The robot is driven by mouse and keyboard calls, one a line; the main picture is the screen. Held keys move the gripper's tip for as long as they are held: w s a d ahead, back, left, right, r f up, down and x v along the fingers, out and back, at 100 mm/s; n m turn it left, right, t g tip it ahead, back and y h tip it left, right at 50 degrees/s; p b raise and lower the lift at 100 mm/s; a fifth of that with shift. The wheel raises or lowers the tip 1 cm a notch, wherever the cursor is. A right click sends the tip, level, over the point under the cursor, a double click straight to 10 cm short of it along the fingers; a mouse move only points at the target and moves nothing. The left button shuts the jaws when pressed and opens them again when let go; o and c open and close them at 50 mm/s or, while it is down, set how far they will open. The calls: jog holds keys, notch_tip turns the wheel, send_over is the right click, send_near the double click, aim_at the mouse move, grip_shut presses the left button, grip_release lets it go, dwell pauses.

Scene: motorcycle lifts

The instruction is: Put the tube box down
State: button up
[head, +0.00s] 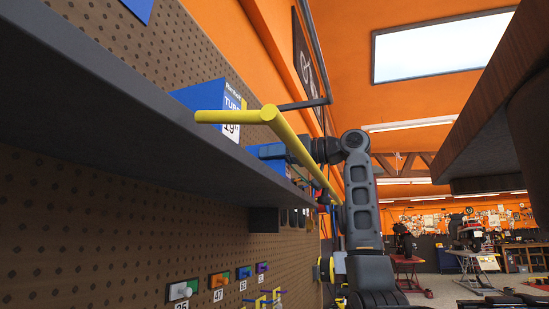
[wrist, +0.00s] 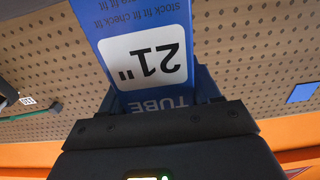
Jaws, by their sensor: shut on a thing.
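My gripper (head: 318,150) is at the shelf's edge, beyond the yellow bar, and is shut on a blue tube box (head: 268,152). In the wrist view the held box (wrist: 148,80) fills the space ahead of my dark jaws (wrist: 160,120). Its white label reads 21" and appears upside down, with TUBE close to the jaws. The held box is over or on the dark shelf (head: 110,105); I cannot tell whether its underside touches, since the bar and shelf edge hide it.
Another blue box marked 19 (head: 205,95) stands nearer on the shelf. A yellow bar (head: 300,148) runs along in front of the shelf edge. Pegboard (head: 90,220) backs the shelf, with small coloured items hung below. A dark overhanging body (head: 500,120) is at the right.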

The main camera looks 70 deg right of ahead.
jog(key=shift+f, duration=0.4)
jog(key=o, duration=1.3)
jog(key=shift+f, duration=0.1)
